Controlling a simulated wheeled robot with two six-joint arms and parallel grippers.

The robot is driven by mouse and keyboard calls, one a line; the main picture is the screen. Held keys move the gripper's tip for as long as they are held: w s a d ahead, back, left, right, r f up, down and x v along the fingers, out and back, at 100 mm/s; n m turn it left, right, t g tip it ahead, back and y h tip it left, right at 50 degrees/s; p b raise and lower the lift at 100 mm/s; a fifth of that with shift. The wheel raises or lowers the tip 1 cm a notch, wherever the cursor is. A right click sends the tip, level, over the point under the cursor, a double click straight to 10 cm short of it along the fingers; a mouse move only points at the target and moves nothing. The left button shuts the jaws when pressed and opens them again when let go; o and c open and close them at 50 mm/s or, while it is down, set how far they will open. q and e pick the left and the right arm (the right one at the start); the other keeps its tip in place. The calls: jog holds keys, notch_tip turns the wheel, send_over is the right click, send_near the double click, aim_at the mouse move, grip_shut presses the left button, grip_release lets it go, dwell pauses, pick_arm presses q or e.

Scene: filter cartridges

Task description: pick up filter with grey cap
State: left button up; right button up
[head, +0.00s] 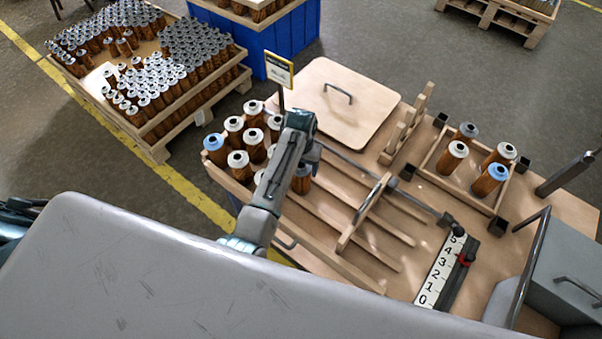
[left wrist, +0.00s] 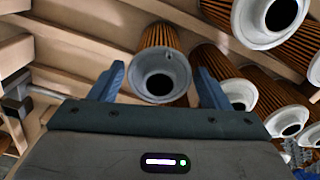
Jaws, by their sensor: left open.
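In the left wrist view, a filter with a light grey cap (left wrist: 160,66) and orange-brown pleated body lies between the two blue fingers of my left gripper (left wrist: 160,84). The fingers are open, one on each side of the cap, with gaps visible. In the head view my left gripper (head: 305,158) is over the right end of the filter group, and its forearm hides part of that group. A brown filter body (head: 301,184) shows just below it. Other filters there have whitish caps (head: 234,124), and one has a blue cap (head: 215,142). My right gripper is not in view.
Slatted lanes and a wooden divider (head: 362,212) lie right of the filters. A small wooden tray (head: 430,172) holds several filters, one blue-capped (head: 497,172), one darker grey-capped (head: 467,129). A number scale (head: 435,270) and grey box (head: 570,270) stand at front right. More filters crowd close in the wrist view.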

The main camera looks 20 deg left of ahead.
pick_arm(q)
jog(key=shift+w+f, duration=0.1)
jog(key=shift+f, duration=0.8)
jog(key=c, duration=1.1)
jog(key=shift+r, duration=0.1)
